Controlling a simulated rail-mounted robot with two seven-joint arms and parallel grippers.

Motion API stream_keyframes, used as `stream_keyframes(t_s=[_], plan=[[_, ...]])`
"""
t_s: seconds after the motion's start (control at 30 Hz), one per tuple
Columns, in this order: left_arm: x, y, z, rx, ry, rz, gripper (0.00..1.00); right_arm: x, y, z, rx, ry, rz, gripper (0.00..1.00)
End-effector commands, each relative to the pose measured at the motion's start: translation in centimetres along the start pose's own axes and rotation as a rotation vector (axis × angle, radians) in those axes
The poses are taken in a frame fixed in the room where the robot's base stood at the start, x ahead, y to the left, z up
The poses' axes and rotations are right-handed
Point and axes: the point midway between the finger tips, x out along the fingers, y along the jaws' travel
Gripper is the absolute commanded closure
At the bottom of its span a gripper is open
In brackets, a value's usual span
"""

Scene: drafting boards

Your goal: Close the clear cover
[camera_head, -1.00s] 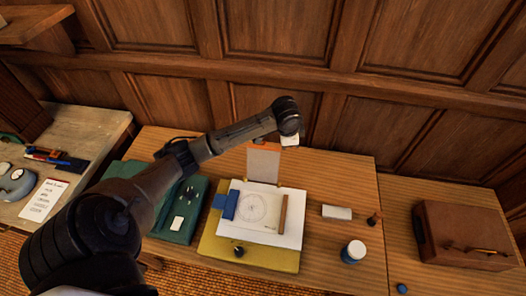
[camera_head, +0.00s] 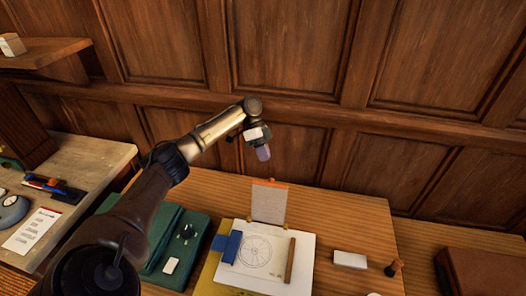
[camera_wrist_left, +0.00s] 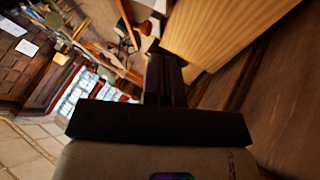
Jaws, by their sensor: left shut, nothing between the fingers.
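The clear cover (camera_head: 268,204) stands upright at the back edge of the drafting board, with an orange strip along its top edge. The board (camera_head: 212,272) is yellow and carries a white sheet (camera_head: 262,275) with a circle drawing, a blue block (camera_head: 227,247) and a brown wooden strip (camera_head: 290,260). My left gripper (camera_head: 263,153) is shut and empty. In the head view it appears above the cover's top edge, apart from it; its depth is hard to tell. Its dark fingers show in the left wrist view (camera_wrist_left: 165,80). My right gripper is not in view.
A green case (camera_head: 150,278) with small items lies left of the board, partly behind my left arm. A white block (camera_head: 350,259) and a wooden-handled stamp (camera_head: 394,268) are to the right. A brown case (camera_head: 480,275) stands farther right. The panelled wall is close behind.

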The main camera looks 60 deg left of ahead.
Motion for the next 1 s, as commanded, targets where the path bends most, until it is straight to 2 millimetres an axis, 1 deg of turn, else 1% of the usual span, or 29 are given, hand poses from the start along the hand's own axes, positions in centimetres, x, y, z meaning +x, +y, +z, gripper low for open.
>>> stream_keyframes(t_s=[0.03,0.2,0.4,0.6,1.0], plan=[[0.9,0.1,0.1,-0.001,-0.004,0.003,1.00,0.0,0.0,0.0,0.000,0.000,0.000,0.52],[3.4,0.1,0.0,0.001,-0.002,0.002,1.00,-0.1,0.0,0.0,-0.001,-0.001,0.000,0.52],[5.5,0.0,0.0,-0.001,-0.002,0.001,1.00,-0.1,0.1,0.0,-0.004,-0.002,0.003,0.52],[6.3,0.0,0.0,-0.002,-0.001,0.000,1.00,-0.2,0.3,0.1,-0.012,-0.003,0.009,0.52],[6.4,0.1,-0.2,0.002,-0.002,-0.002,1.00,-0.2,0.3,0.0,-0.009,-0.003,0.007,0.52]])
